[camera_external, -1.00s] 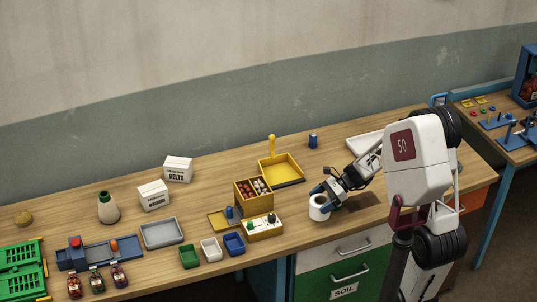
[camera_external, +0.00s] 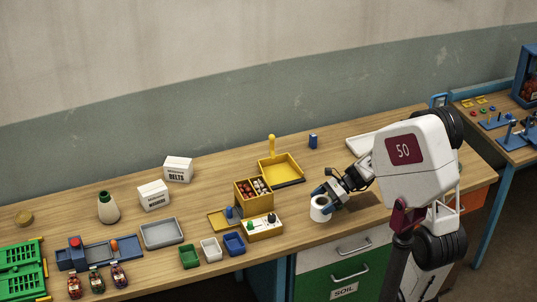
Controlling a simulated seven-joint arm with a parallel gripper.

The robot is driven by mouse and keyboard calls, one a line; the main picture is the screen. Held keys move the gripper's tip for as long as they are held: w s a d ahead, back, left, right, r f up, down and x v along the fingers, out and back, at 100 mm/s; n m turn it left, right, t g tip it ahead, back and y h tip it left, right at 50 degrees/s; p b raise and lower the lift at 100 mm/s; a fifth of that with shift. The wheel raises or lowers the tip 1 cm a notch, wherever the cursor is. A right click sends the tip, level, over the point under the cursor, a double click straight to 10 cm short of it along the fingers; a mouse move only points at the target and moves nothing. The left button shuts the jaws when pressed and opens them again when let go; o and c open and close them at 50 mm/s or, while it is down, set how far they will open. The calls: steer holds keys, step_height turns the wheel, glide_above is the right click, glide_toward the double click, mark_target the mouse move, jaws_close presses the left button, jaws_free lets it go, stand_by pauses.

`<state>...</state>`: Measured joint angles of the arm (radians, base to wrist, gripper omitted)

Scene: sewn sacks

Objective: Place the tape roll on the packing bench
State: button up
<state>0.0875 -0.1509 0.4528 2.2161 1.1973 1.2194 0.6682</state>
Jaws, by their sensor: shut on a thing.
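The tape roll (camera_external: 319,210) is a small white roll with a dark hole in its top. It is upright near the front edge of the wooden bench (camera_external: 335,235), right of the yellow box with knobs. My gripper (camera_external: 323,193) reaches in from the right and is shut on the roll's upper side.
Left of the roll are a yellow knob box (camera_external: 262,229), a wooden divided box (camera_external: 252,192) and small green, white and blue bins (camera_external: 234,244). Behind stand a yellow tray (camera_external: 281,171) and a blue can (camera_external: 313,142). A white tray (camera_external: 362,143) lies behind my arm.

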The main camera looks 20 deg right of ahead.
mark_target(320, 200)
steer(key=shift+r, duration=0.1)
step_height(320, 200, up, 10)
steer(key=w, duration=0.1)
steer(key=w+a+r, duration=0.1)
steer(key=w+a, duration=0.2)
steer(key=w, duration=0.4)
steer(key=w+a+r, duration=0.1)
steer(key=w+a, duration=0.3)
steer(key=w, duration=0.2)
steer(key=w+a+f+n+g, duration=0.2)
steer(key=w+a+g, duration=0.1)
steer(key=w+a, duration=1.85)
steer(key=f, duration=0.5)
steer(key=shift+a, duration=0.2)
steer(key=shift+f, duration=2.45)
